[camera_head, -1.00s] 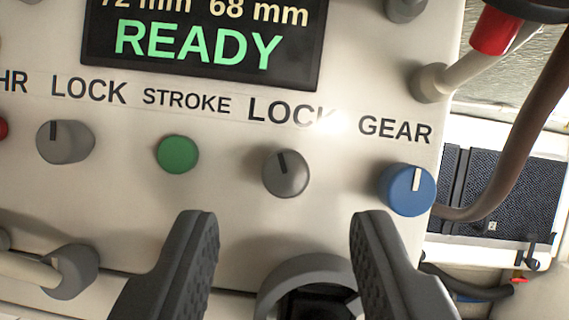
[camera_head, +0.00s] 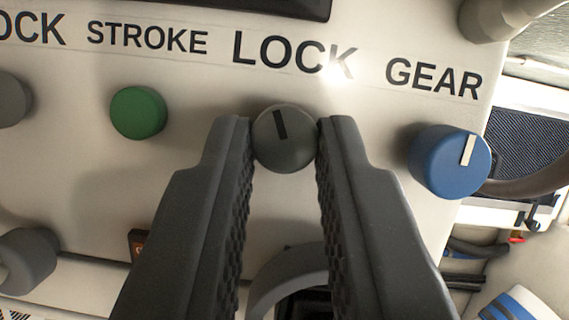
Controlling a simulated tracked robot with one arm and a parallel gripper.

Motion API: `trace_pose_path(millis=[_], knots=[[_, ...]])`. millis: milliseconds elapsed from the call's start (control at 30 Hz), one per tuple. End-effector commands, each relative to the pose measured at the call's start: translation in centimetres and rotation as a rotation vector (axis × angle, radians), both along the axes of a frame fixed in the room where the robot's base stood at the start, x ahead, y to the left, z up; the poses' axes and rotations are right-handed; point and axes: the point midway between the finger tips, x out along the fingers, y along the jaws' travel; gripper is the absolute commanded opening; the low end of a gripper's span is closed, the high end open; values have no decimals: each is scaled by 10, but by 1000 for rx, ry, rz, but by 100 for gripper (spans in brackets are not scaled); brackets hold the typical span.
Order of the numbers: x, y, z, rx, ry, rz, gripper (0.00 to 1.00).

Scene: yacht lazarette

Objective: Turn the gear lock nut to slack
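A grey round knob (camera_head: 284,140) with a dark pointer line sits on the pale panel under the right-hand LOCK label. Its pointer is near upright, tilted slightly left. My gripper (camera_head: 285,142) has one finger on each side of this knob, its tips close against the knob's sides. Whether both fingers press on it cannot be made out for sure. A blue knob (camera_head: 449,161) with a white pointer sits to the right, under the GEAR label (camera_head: 434,78). No part is marked as a nut in view.
A green button (camera_head: 138,113) sits left of the fingers under STROKE. Another grey knob (camera_head: 12,99) is cut off at the left edge. A grey ring-shaped part (camera_head: 290,280) lies below, between the fingers. A dark screen's edge (camera_head: 210,5) is at the top.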

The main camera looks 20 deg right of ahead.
Motion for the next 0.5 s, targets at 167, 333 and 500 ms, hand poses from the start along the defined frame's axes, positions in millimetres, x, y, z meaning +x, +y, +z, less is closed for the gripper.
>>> trace_pose_path(millis=[167,333,500], knots=[[0,1,0,-1,0,2,0],[0,-1,0,-41,16,1,0],[0,-1,0,-158,54,2,0]])
